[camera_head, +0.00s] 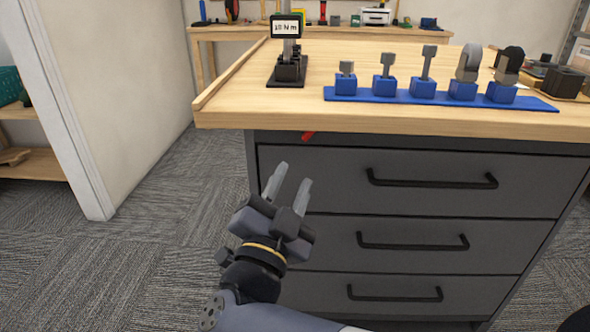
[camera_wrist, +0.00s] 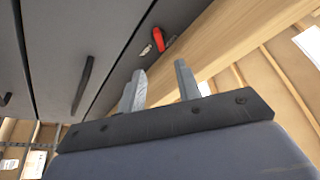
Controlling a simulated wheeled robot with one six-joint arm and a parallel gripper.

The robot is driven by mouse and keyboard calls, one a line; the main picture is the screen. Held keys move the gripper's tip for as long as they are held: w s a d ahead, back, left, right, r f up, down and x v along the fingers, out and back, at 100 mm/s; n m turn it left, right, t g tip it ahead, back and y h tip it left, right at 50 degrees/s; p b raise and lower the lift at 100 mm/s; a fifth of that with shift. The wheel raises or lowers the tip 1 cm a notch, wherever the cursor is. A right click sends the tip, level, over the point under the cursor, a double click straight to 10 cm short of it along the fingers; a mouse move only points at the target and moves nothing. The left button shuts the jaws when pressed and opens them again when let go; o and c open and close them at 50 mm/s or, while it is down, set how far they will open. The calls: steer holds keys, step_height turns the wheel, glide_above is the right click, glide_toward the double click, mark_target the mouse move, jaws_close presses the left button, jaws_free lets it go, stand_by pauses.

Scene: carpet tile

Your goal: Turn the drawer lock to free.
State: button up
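The drawer lock's red lever (camera_head: 308,135) shows on the front of the dark grey drawer cabinet (camera_head: 330,180), just under the wooden top; its upper part is cut off by the worktop edge. In the wrist view the red lever (camera_wrist: 157,40) lies at a slant beside a small pale mark (camera_wrist: 146,49), too small to read. My gripper (camera_head: 292,176) is open and empty, in front of the top drawer's left part and below the lever. In the wrist view my fingertips (camera_wrist: 160,69) point towards the lever, apart from it. All the drawers look closed.
The wooden worktop (camera_head: 225,110) overhangs the cabinet front above the lever. It carries a blue rack (camera_head: 400,96) of tools and a stand with a small display (camera_head: 286,27). The top drawer's black handle (camera_head: 430,182) sticks out. Carpet to the left is clear.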

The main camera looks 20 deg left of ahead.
steer(key=shift+d+r+n+g+y+p, duration=1.7)
steer(key=shift+g+y+p, duration=0.55)
steer(key=shift+p, duration=2.35)
steer(key=shift+t, duration=0.25)
steer(key=b+x, duration=0.3)
steer(key=x, duration=0.7)
steer(key=shift+a+r, duration=0.15)
steer(key=shift+a, duration=0.05)
steer(key=shift+c, duration=0.4)
jaws_close()
